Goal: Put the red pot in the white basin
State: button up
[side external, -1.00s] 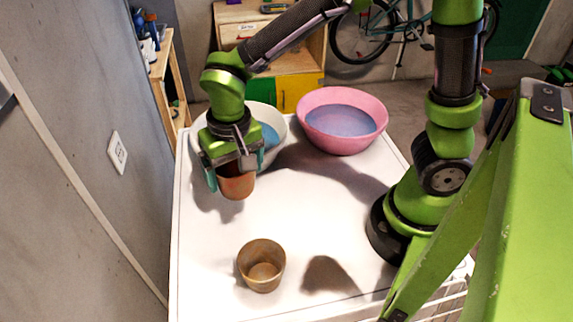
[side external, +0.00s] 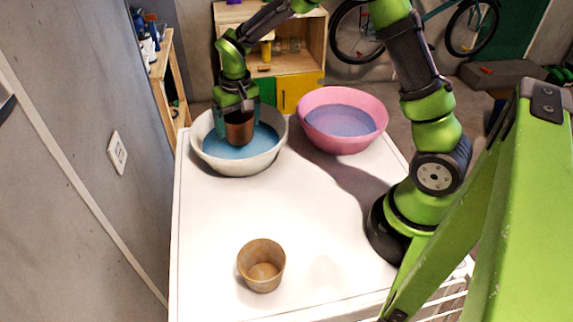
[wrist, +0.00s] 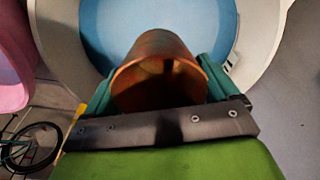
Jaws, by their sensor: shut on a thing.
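The red pot (side external: 239,131), reddish-brown, is held between the fingers of my gripper (side external: 238,118). It is over the white basin (side external: 240,166), within its rim in the side view. The basin holds blue water. In the wrist view the pot (wrist: 158,75) sits between the two teal fingers of my gripper (wrist: 160,88), its open mouth facing the camera, with the white basin (wrist: 262,40) behind it. I cannot tell whether the pot touches the water.
A pink basin (side external: 372,137) with bluish water stands to the right of the white one. A tan pot (side external: 262,265) stands near the front of the white table top (side external: 215,225). The middle of the top is clear. A grey wall (side external: 75,130) runs along the left.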

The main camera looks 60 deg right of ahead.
aim_at(239, 134)
jog(key=shift+f, duration=2.1)
jog(key=o, duration=0.8)
jog(key=shift+f, duration=0.15)
notch_tip(239, 134, up, 12)
jog(key=s, duration=0.1)
jog(key=s+a+r+t+y, duration=0.1)
jog(key=s+r+t, duration=0.1)
jog(key=s, duration=0.5)
jog(key=s+a+r+t, duration=0.2)
jog(key=s+r, duration=0.2)
jog(key=s, duration=0.3)
jog(key=s+a+r+t+y, duration=0.1)
jog(key=s+r+t, duration=0.1)
jog(key=s, duration=0.5)
jog(key=shift+a+r+n+y, duration=0.3)
jog(key=shift+a+r, duration=0.1)
jog(key=shift+r, duration=0.3)
